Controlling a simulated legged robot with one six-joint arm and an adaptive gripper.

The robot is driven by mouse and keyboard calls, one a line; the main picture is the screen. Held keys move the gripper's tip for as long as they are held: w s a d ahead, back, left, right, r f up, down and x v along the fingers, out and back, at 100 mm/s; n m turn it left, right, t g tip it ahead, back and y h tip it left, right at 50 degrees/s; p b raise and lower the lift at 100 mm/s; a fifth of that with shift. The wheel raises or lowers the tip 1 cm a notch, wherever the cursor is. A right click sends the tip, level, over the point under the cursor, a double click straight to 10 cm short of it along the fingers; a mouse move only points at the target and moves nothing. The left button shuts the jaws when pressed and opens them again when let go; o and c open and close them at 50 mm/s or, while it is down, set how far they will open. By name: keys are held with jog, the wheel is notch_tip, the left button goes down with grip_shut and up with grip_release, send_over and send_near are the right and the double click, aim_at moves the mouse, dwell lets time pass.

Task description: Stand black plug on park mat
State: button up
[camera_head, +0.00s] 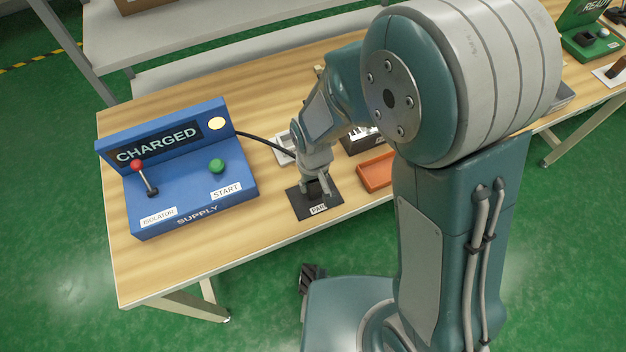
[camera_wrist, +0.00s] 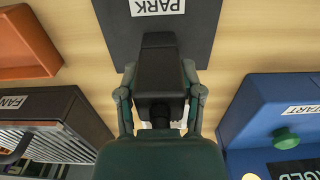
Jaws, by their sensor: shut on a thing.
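The black plug (camera_wrist: 160,75) is between the two fingers of my gripper (camera_wrist: 160,97), which is shut on it. In the head view my gripper (camera_head: 318,187) points down over the dark park mat (camera_head: 299,203), with the plug mostly hidden by the fingers. The mat, with its white PARK label, also shows in the wrist view (camera_wrist: 120,35). The plug is over the mat; I cannot tell whether its base touches the surface. A black cable (camera_head: 262,140) runs from the blue supply box (camera_head: 180,205) towards my gripper.
The supply box reads CHARGED and has a red-knobbed lever (camera_head: 145,178) and a green button (camera_head: 217,166). An orange tray (camera_head: 375,173) lies right of the mat. The FAN box (camera_wrist: 60,115) and a pale grey holder (camera_head: 283,148) are close by. The table's front edge is near the mat.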

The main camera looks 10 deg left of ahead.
jog(key=o, duration=1.1)
jog(key=shift+o, duration=0.2)
notch_tip(320, 180, up, 12)
jog(key=shift+r, duration=0.1)
jog(key=s+d+r+m+t, duration=0.2)
jog(key=s+d+r+m, duration=0.1)
jog(key=d+r, duration=0.4)
jog(key=s+d+r+m+t, duration=0.3)
jog(key=s+d+r, duration=0.2)
jog(key=d, duration=0.8)
notch_tip(320, 180, up, 2)
jog(key=shift+s+d+r+t, duration=0.15)
jog(key=shift+s+d+t, duration=0.05)
jog(key=shift+t, duration=0.1)
